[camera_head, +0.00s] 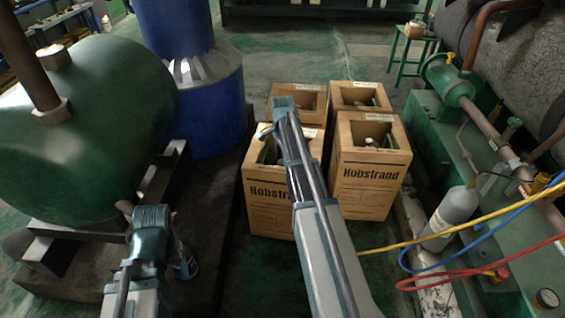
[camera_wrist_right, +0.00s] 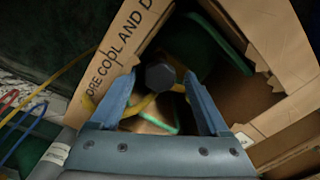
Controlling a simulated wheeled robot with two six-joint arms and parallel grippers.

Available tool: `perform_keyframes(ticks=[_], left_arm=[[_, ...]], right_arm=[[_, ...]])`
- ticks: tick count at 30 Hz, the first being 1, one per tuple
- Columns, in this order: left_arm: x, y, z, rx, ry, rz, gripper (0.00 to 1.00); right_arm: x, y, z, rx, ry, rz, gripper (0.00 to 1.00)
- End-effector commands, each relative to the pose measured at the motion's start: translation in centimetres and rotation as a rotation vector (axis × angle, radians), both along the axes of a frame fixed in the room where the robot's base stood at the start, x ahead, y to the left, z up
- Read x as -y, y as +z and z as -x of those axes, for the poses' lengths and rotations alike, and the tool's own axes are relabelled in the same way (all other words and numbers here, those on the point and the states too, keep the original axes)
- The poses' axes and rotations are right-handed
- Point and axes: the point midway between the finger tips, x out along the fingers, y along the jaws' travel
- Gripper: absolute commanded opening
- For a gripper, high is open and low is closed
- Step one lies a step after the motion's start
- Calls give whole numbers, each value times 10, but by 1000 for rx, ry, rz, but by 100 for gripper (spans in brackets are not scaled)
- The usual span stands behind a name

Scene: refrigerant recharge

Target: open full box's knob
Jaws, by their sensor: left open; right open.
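In the right wrist view the gripper (camera_wrist_right: 160,82) is open inside the cut-out of a box (camera_wrist_right: 112,62). A dark, faceted knob (camera_wrist_right: 160,76) lies between its fingertips, with no clear contact. Below it are a yellow ring-like part and a green-edged shape. The front right box (camera_head: 368,190) shows a pale valve top in its opening. My left gripper (camera_head: 150,215) is open and empty at the lower left.
Two more boxes stand behind, at left (camera_head: 312,101) and right (camera_head: 350,96). A grey cylinder (camera_head: 452,215) with yellow, blue and red hoses is at the right, beside green machinery. A green tank (camera_head: 85,130) and a blue column (camera_head: 205,95) fill the left.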

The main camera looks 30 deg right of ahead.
Motion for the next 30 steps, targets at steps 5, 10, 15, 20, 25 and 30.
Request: perform_keyframes(ticks=[5,10,15,20,25,30], left_arm=[[0,1,0,0,0,0,67],[0,1,0,0,0,0,67],[0,1,0,0,0,0,67],[0,1,0,0,0,0,67],[0,1,0,0,0,0,67],[0,1,0,0,0,0,67]], right_arm=[[0,1,0,0,0,0,68],[0,1,0,0,0,0,38],[0,1,0,0,0,0,7],[0,1,0,0,1,0,0],[0,1,0,0,30,0,0],[0,1,0,0,117,0,0]])
